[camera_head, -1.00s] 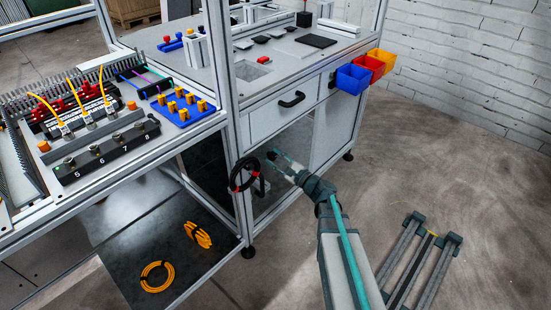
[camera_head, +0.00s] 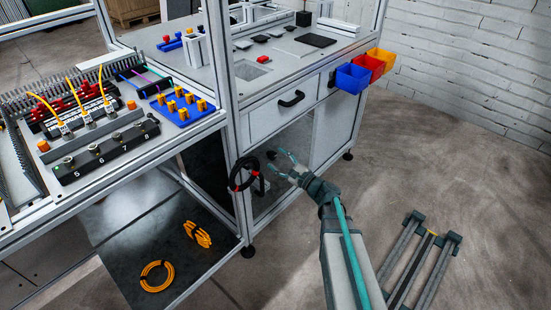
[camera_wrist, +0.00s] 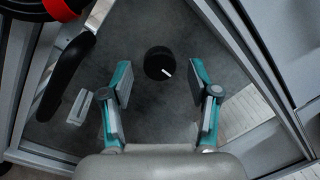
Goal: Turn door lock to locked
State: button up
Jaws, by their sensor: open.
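The door lock is a round black knob with a white mark (camera_wrist: 159,63) on the dark door panel (camera_wrist: 150,20). In the wrist view the white mark points down and to the right. The knob also shows small and dark in the head view (camera_head: 271,155). My gripper (camera_head: 283,160) is open and empty in front of the door panel. In the wrist view the two teal fingers of my gripper (camera_wrist: 160,82) stand apart on either side below the knob, and the knob lies just beyond them. They do not appear to touch it.
A black door handle (camera_wrist: 66,75) stands left of the knob. A black cable loop with red clips (camera_head: 246,174) hangs by the frame post. A drawer with a black handle (camera_head: 291,99) is above. Coloured bins (camera_head: 353,79) hang at the right.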

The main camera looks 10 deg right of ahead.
jog(key=v, duration=1)
jog(key=shift+s+d, duration=0.1)
jog(key=s+a+f+n+g, duration=0.6)
jog(key=s+f+g, duration=0.2)
jog(key=s+f, duration=0.25)
jog(key=s+a+f+n+g, duration=0.55)
jog(key=s+f+g, duration=0.35)
jog(key=s, duration=0.3)
jog(key=s+d+f+n+g+h, duration=0.2)
jog(key=s+f+n+g+h, duration=0.15)
jog(key=s, duration=0.65)
jog(key=s+d+f+n+g+h, duration=0.15)
jog(key=s+g+h, duration=0.3)
jog(key=s, duration=0.45)
jog(key=s+d+f+n+g+h, duration=0.1)
jog(key=s+f+n+g+h, duration=0.25)
jog(key=s, duration=0.65)
jog(key=w+r+t+p, duration=0.3)
jog(key=r+p, duration=0.5)
jog(key=p, duration=0.5)
jog(key=w+r+t+p, duration=0.3)
jog(key=w+r+p, duration=0.2)
jog(key=r+p, duration=0.4)
jog(key=shift+p, duration=2.05)
